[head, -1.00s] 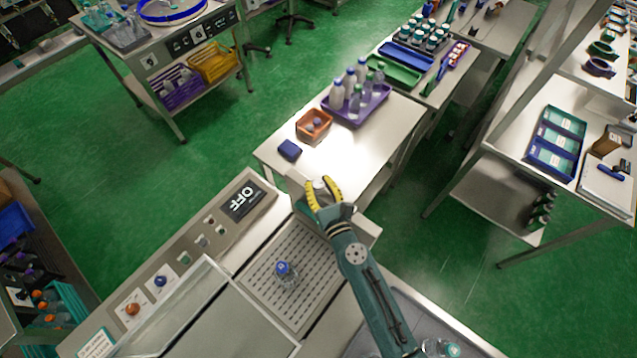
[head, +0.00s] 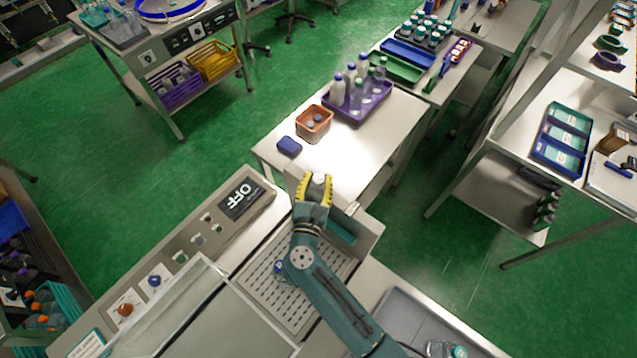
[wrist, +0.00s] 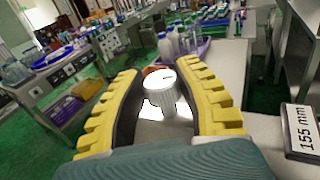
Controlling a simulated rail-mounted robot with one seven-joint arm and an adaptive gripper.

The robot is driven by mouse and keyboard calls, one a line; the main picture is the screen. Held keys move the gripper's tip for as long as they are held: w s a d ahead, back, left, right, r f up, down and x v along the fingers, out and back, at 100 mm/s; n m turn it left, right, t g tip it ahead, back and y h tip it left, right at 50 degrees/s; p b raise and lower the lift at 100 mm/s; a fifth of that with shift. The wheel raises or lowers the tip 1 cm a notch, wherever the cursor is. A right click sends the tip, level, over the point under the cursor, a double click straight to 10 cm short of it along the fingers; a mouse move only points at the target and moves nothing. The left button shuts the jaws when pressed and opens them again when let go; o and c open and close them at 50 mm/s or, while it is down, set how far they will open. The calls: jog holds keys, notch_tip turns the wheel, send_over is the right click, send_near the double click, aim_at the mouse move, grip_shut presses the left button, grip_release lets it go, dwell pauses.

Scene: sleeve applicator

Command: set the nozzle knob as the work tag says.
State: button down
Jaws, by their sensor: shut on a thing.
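My gripper (head: 314,188) is at the back edge of the machine with the grate, its yellow-padded fingers shut on the nozzle knob. The knob (wrist: 162,92) is white and ribbed, with a dark pointer line on its flat top. It stands between the two fingers (wrist: 165,105) in the wrist view. In the head view only a pale bit of it shows between the fingertips. A white tag (wrist: 301,130) reading "155 mm" stands to the right of the gripper in the wrist view. I cannot make out any scale around the knob.
A blue-capped bottle (head: 279,268) stands on the slotted grate (head: 296,308), partly hidden by my arm. A panel display (head: 240,199) reads OFF. Behind is a table with an orange bin (head: 314,122), a blue block (head: 289,146) and a purple bottle tray (head: 357,110).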

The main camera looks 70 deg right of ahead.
jog(key=m+g+b, duration=0.1)
jog(key=g+b, duration=0.1)
jog(key=b, duration=0.1)
jog(key=f+m+g+b, duration=0.1)
jog(key=m+g+b, duration=0.1)
jog(key=g+b, duration=0.1)
jog(key=shift+w, duration=0.15)
jog(key=m+g+b, duration=0.2)
jog(key=b, duration=0.1)
jog(key=shift+r+g, duration=0.15)
jog(key=shift+g, duration=0.25)
jog(key=shift+r+m+g+y+b, duration=0.15)
jog(key=shift+m+g+y+b, duration=0.2)
jog(key=shift+b, duration=0.3)
jog(key=shift+r+g, duration=0.15)
jog(key=shift+g, duration=0.1)
jog(key=c, duration=0.7)
grip_release()
